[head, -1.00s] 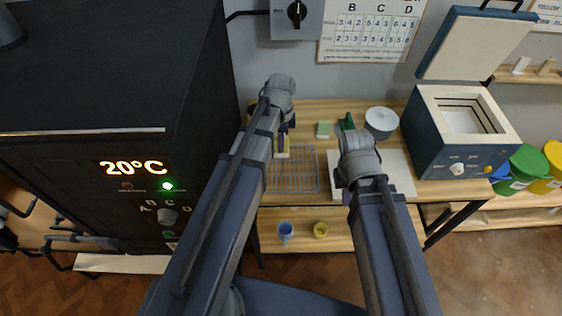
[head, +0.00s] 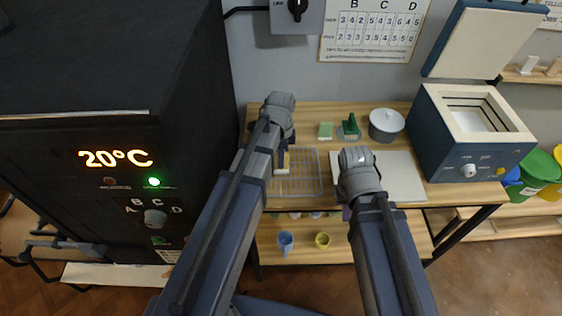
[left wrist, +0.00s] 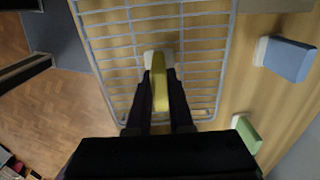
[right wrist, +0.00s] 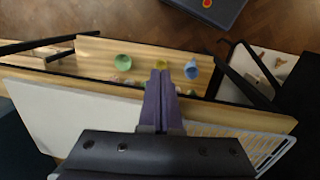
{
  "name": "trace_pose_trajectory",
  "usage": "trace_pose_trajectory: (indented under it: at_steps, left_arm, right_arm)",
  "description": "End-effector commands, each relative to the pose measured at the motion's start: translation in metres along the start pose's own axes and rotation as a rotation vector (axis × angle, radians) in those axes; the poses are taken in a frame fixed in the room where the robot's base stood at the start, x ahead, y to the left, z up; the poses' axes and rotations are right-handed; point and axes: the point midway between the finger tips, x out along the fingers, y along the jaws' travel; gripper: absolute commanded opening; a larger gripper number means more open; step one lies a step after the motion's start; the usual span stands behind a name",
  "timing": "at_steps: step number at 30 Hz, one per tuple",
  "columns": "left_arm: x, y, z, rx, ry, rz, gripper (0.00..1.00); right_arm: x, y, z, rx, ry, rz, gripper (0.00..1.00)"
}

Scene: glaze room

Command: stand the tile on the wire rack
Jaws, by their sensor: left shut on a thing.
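The yellow tile (left wrist: 161,92), with a white part at its far end, is held between the fingers of my left gripper (left wrist: 160,78). It is over the wire rack (left wrist: 201,69); I cannot tell whether it touches the wires. In the head view the rack (head: 305,180) lies flat on the table, and my left gripper (head: 283,148) is above its left part, with the tile mostly hidden by my arm. My right gripper (right wrist: 160,80) looks shut and empty, near the table's front edge.
A pale board (head: 398,178) lies right of the rack. A small open kiln (head: 470,135) is at right. Cups, one blue (head: 285,241), stand on the lower shelf.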

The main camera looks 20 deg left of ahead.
Motion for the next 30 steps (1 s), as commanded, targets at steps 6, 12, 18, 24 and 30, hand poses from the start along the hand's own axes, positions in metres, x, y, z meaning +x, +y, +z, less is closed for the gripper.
trace_pose_trajectory:
  at_steps: [6, 12, 18, 24, 30]
  left_arm:
    - [0.002, 0.0, 0.0, 0.0, 0.0, 0.0, 0.0]
    - [0.002, 0.0, 0.0, 0.0, 0.0, 0.0, 0.36]
    - [0.002, 0.0, 0.0, 0.0, 0.0, 0.0, 0.49]
    - [0.001, 0.0, 0.0, 0.0, 0.0, 0.0, 0.49]
    - [-0.008, 0.0, 0.0, 0.0, 0.0, 0.0, 0.49]
  right_arm:
    - [0.002, 0.0, 0.0, 0.0, 0.0, 0.0, 0.0]
    - [0.002, 0.0, 0.0, 0.0, 0.0, 0.0, 0.0]
    - [0.002, 0.0, 0.0, 0.0, 0.0, 0.0, 0.0]
    - [0.001, 0.0, 0.0, 0.0, 0.0, 0.0, 0.0]
    - [-0.008, 0.001, 0.001, 0.0, 0.0, 0.0, 0.0]
